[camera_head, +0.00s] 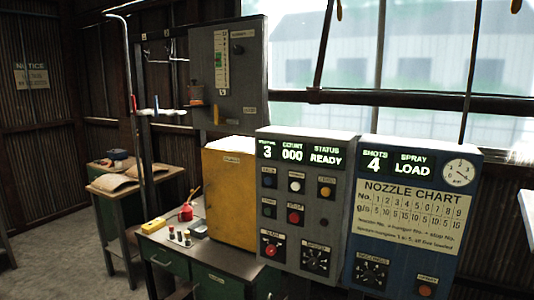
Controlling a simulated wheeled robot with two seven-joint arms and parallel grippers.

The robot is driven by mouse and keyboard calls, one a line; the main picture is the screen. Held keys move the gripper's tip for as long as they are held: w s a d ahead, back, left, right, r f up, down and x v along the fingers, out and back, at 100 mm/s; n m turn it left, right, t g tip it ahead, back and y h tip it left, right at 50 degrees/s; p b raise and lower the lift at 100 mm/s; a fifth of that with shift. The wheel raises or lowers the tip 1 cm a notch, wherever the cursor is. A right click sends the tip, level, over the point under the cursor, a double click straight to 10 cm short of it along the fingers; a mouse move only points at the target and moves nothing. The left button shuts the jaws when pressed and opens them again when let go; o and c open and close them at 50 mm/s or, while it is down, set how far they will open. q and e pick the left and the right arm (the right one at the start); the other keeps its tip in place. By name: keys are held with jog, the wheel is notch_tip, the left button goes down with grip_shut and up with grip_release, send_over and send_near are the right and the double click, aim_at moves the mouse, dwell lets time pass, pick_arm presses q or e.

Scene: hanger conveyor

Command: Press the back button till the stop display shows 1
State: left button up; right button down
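The grey control box (300,240) stands at the middle right. Its green-lit display (267,152) shows 3 in the left field, whose label is too small to read surely. Beside it are a count of 000 and the status READY. Below are a dark blue button (269,181), a white button (296,186), a yellow button (325,191), a black button (268,211) and a red button (294,217). Their labels are too small to read, so I cannot tell which is the back button. Neither gripper is in view.
A blue box (405,250) with a nozzle chart, showing 4 and LOAD, adjoins on the right. A yellow cabinet (228,190) adjoins on the left. Open floor (50,250) lies left.

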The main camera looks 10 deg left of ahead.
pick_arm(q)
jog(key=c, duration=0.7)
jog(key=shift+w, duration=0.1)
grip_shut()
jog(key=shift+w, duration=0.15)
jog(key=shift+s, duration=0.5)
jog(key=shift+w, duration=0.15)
